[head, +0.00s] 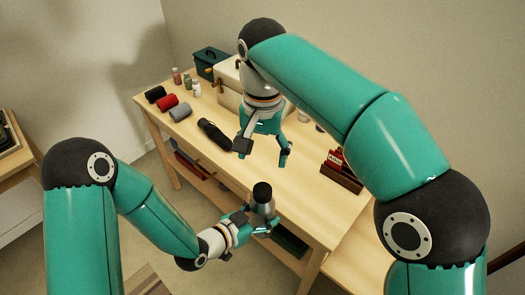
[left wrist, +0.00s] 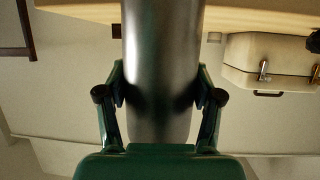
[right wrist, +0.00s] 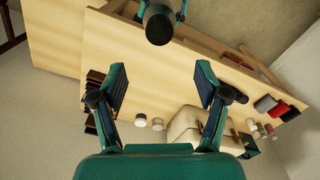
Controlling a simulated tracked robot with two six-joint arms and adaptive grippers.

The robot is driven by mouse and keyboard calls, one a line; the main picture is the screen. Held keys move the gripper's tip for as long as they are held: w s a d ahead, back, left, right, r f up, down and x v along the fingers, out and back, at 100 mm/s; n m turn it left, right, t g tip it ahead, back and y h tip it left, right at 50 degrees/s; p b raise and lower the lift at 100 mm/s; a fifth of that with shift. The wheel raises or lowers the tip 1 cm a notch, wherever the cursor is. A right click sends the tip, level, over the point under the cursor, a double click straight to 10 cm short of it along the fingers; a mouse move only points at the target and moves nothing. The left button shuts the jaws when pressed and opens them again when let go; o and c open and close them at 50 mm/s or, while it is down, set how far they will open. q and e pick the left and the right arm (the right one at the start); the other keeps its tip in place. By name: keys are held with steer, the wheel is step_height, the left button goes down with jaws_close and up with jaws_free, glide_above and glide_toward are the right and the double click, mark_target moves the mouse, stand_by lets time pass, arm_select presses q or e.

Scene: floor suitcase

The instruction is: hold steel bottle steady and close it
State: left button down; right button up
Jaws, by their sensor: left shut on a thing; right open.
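The steel bottle (head: 263,209) is a grey metal cylinder, roughly upright, held in the air by the table's front edge. It has a dark top (head: 262,190); whether that top is tight I cannot tell. My left gripper (head: 262,222) is shut around the bottle's body. In the left wrist view the bottle (left wrist: 162,65) stands between the two fingers. My right gripper (head: 264,148) is open and empty above the table, apart from the bottle. In the right wrist view the bottle's dark top (right wrist: 158,26) shows at the upper edge, beyond the open fingers (right wrist: 163,92).
The wooden table (head: 295,195) carries a dark cylindrical item (head: 214,134), black, red (head: 167,102) and grey rolls, several small jars, a cream case (head: 228,95) and a green box (head: 211,62). A red item in a wooden holder (head: 341,175) stands right. The table's front middle is clear.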

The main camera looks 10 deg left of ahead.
steer(key=shift+f, duration=0.1)
stand_by(0.4)
steer(key=s+f+n+g+y, duration=0.35)
steer(key=s+f+y, duration=0.25)
steer(key=s+f, duration=0.8)
steer(key=s+d+f+m+t, duration=0.1)
steer(key=d+f, duration=0.4)
steer(key=f, duration=0.4)
steer(key=s+d+f+m+t+h, duration=0.1)
steer(key=d+f, duration=0.5)
steer(key=f, duration=0.3)
steer(key=s+d+f+m+t+h, duration=0.1)
steer(key=s+d+f+t, duration=0.1)
steer(key=d+f, duration=0.3)
step_height(320, 180, down, 4)
steer(key=shift+d+f, duration=0.1)
steer(key=shift+d, duration=0.2)
arm_select(q)
steer(key=shift+r, duration=0.1)
arm_select(e)
steer(key=shift+m, duration=0.25)
